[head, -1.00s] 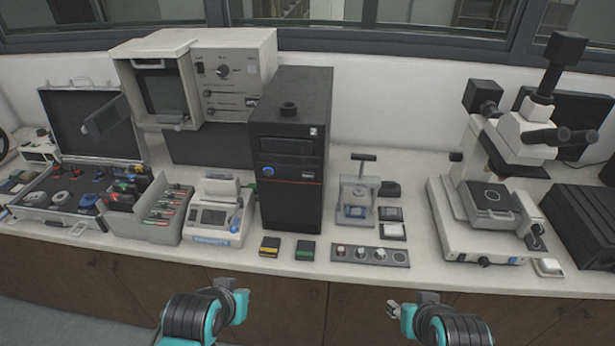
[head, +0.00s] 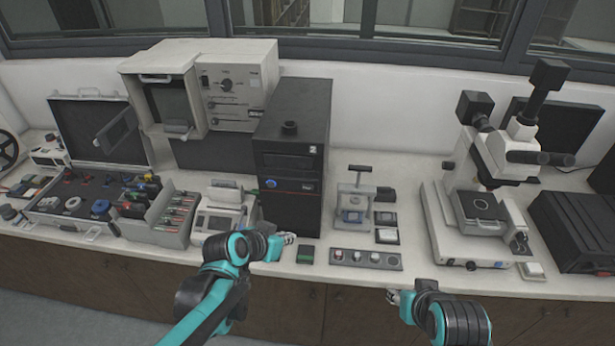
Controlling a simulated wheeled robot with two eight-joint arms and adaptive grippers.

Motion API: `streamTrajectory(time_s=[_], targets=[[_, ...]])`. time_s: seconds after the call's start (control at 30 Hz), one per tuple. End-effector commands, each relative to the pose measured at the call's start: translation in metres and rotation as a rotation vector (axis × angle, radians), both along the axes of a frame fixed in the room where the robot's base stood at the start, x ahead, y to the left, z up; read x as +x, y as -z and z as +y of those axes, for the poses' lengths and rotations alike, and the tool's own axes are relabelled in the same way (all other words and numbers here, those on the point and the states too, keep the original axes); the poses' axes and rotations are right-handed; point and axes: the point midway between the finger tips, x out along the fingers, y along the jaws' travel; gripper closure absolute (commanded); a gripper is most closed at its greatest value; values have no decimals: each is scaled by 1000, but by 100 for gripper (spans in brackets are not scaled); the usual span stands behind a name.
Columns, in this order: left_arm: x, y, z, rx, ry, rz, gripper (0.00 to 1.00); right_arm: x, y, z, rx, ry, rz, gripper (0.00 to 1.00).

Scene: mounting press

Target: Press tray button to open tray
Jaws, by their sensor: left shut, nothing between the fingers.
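The black computer tower (head: 292,212) stands on the bench with its front facing me. A round blue button (head: 270,183) is on its front, below a dark drive-like panel (head: 287,161). No opened tray shows on the front. My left gripper (head: 290,238) is shut and empty, low in front of the tower and below the blue button. I cannot tell whether it touches the tower. My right gripper (head: 393,297) hangs in front of the bench edge, away from the tower; its fingers are too small to judge.
A small dark green-marked box (head: 306,255) and a grey strip of round pieces (head: 366,259) lie near the bench's front edge. A small hand press (head: 354,205) stands right of the tower. A white device (head: 220,214) stands left of it. A microscope (head: 480,215) is farther right.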

Motion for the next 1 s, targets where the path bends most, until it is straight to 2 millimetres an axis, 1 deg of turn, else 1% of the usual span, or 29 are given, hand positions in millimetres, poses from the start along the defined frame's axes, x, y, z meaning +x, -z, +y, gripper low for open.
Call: streamTrajectory(time_s=[0.03, 0.1, 0.2, 0.3, 0.47, 0.83, 1.0], targets=[[12, -9, -5, -6, 26, -22, 100, 0, -15, 0, 0, 0, 0, 60], [25, -12, -12, -14, 60, -52, 100, 0, -24, 0, 0, 0, 0, 60], [38, -14, -19, -22, 98, -88, 100, 0, -33, 0, 0, 0, 0, 60], [47, -14, -24, -27, 123, -114, 100, 0, -39, 0, 0, 0, 0, 60], [52, -13, -27, -30, 141, -134, 100, 0, -42, 0, 0, 0, 0, 60], [53, -12, -27, -30, 142, -135, 100, 0, -41, 0, 0, 0, 0, 60], [64, -12, -28, -30, 142, -135, 100, 0, -42, 0, 0, 0, 0, 60]])
